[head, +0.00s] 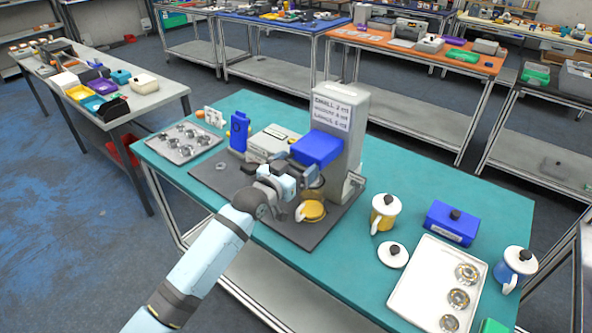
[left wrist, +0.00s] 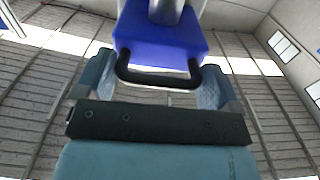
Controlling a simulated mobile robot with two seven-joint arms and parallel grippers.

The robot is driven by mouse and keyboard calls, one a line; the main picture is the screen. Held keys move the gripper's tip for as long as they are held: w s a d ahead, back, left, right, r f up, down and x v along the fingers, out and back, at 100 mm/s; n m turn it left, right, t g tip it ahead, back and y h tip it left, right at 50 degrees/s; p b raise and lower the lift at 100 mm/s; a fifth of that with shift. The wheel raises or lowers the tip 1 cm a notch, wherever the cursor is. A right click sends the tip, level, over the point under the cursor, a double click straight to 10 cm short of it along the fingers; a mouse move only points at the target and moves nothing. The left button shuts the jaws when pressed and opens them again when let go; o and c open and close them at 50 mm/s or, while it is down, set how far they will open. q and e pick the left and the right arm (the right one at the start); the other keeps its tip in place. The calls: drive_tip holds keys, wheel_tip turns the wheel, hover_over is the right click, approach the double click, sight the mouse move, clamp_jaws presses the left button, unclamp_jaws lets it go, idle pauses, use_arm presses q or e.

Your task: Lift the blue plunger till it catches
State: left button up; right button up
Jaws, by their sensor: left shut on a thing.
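The blue plunger (head: 317,149) is a blue block on the front of a grey upright machine (head: 341,115) with a printed label. In the left wrist view the plunger (left wrist: 160,36) fills the top, with a grey rod above it and a black bar handle (left wrist: 160,77) on its near side. The handle is mostly hidden in the head view. My right gripper is out of view.
A white tray (head: 416,292), lidded pots and a blue box (head: 450,222) stand at right on the teal table.

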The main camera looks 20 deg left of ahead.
use_arm(q)
drive_tip(key=shift+r, duration=0.45)
drive_tip(key=o, duration=1)
drive_tip(key=shift+r, duration=0.1)
drive_tip(key=shift+d, duration=0.1)
drive_tip(key=shift+s+f, duration=0.25)
drive_tip(key=b+v, duration=0.1)
drive_tip(key=v, duration=0.5)
drive_tip(key=b+v, duration=0.1)
drive_tip(key=v, duration=0.6)
drive_tip(key=shift+s+r+b, duration=0.15)
drive_tip(key=shift+r+b, duration=0.05)
drive_tip(key=shift+b, duration=0.15)
